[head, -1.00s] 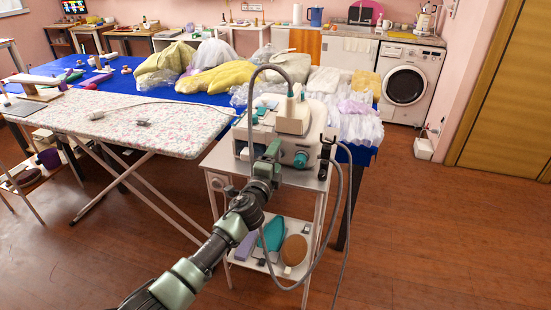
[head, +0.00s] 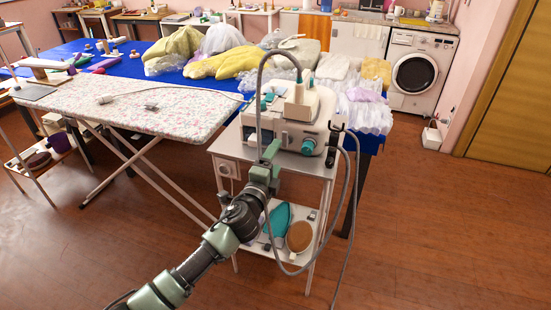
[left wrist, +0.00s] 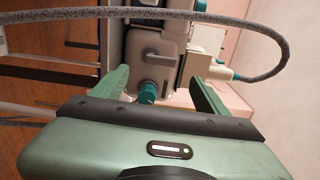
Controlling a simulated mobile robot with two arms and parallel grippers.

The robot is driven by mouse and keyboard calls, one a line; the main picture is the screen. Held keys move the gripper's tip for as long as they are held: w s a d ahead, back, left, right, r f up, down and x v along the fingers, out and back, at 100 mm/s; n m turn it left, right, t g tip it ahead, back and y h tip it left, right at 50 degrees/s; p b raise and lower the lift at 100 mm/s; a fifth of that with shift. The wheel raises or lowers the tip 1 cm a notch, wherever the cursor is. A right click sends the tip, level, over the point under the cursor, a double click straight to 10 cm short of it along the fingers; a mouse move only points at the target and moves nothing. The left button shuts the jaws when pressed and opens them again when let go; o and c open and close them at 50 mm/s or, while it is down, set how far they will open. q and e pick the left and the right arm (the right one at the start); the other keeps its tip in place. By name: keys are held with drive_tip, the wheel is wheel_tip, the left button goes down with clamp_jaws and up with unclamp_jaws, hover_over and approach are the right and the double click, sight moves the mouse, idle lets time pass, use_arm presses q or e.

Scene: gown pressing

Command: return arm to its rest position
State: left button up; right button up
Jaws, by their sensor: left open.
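My left arm reaches in from the bottom of the head view, and its green gripper (head: 270,152) is in front of the white pressing machine (head: 292,135) with teal parts. In the left wrist view the two green fingers (left wrist: 160,88) are apart, with nothing held between them. The machine's teal knob (left wrist: 147,92) shows in the gap beyond them; whether the fingers touch anything is hard to tell. My right gripper is not seen.
The machine stands on a white cart (head: 320,168) with a lower shelf of small items. A floral ironing board (head: 150,105) is at left. Behind, a blue table (head: 130,85) holds piled garments. A washing machine (head: 413,73) stands back right.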

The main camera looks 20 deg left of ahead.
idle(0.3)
use_arm(q)
drive_tip(key=s+a+f+n+g, duration=0.25)
drive_tip(key=s+f, duration=0.35)
drive_tip(key=f, duration=0.7)
drive_tip(key=s+a+f+n+g+y, duration=0.1)
drive_tip(key=s+f+n+g, duration=0.35)
drive_tip(key=f, duration=0.85)
drive_tip(key=s+a+f+n+g, duration=0.1)
drive_tip(key=s+f+g, duration=0.1)
drive_tip(key=s+f, duration=0.85)
drive_tip(key=s+f+n+g, duration=0.4)
drive_tip(key=s+f, duration=1.3)
drive_tip(key=s, duration=0.2)
drive_tip(key=s+f+n+g, duration=0.2)
drive_tip(key=s, duration=0.8)
drive_tip(key=s+d+f+n+g, duration=0.1)
drive_tip(key=s+f+n+g, duration=0.1)
drive_tip(key=s, duration=0.8)
drive_tip(key=shift+s+f, duration=0.4)
drive_tip(key=shift+f, duration=0.25)
